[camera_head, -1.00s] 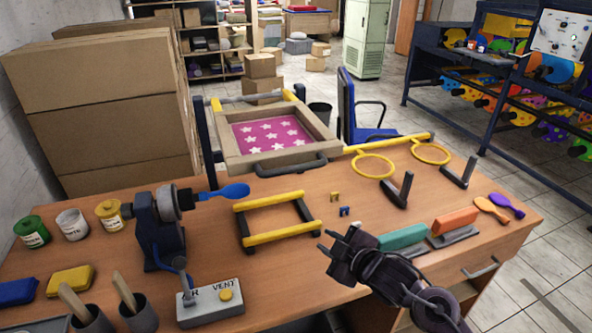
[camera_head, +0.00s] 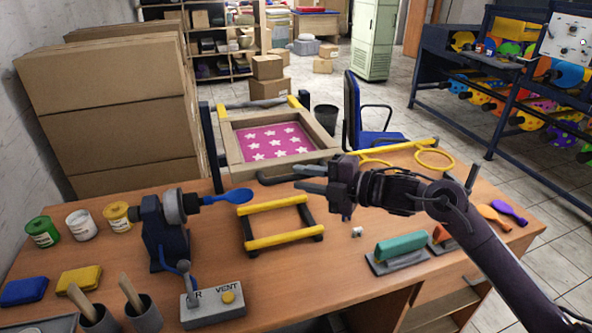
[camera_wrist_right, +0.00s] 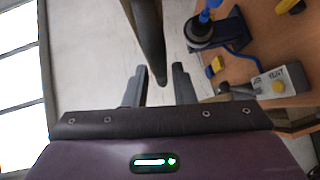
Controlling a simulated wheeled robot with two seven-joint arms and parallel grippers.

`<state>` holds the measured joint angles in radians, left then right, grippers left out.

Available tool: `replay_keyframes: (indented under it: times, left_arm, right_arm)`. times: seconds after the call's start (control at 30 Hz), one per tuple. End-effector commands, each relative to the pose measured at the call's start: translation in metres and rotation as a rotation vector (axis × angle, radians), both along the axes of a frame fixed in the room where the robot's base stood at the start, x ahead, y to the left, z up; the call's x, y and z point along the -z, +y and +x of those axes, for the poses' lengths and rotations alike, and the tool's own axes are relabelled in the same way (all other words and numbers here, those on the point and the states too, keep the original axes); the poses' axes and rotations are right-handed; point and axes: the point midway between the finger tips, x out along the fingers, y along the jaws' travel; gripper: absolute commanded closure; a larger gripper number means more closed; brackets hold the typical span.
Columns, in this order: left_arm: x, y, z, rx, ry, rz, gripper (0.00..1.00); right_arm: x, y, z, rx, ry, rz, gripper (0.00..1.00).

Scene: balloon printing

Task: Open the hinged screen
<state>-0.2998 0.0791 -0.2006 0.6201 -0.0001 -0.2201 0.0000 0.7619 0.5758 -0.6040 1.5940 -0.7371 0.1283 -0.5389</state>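The hinged screen (camera_head: 232,154) is a wooden frame around a pink mesh with white stars, at the far side of the workbench in the head view. It lies low, close to flat. Its dark handle bar (camera_head: 270,179) sticks out at the front edge. My right gripper (camera_head: 302,178) is at the right part of this handle, fingers pointing left. In the right wrist view, a dark bar (camera_wrist_right: 150,40), apparently the handle, ends between the two parted fingers (camera_wrist_right: 159,86); I cannot tell whether they touch it. My left gripper is not in view.
A yellow-barred stand (camera_head: 272,240) is in front of the screen. A dark press with a blue balloon (camera_head: 228,194) stands to the left. Cardboard boxes (camera_head: 115,110) stand behind left.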

Motion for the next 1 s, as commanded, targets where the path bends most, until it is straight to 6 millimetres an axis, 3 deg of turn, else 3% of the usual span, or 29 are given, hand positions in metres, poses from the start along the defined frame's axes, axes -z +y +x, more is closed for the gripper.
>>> replay_keyframes:
  times: [0.2, 0.5, 0.7, 1.0]
  left_arm:
    - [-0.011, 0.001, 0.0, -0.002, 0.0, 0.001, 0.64]
    - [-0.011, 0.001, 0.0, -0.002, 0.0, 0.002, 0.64]
    - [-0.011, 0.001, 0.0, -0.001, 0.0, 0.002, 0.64]
    - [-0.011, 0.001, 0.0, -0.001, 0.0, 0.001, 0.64]
  right_arm:
    - [0.002, 0.021, 0.01, 0.0, 0.0, 0.001, 0.77]
    - [0.004, 0.023, 0.012, 0.001, 0.0, 0.0, 0.77]
    - [0.004, 0.023, 0.011, 0.001, 0.001, 0.0, 1.0]
    - [0.003, 0.023, 0.012, 0.001, 0.001, -0.001, 1.0]
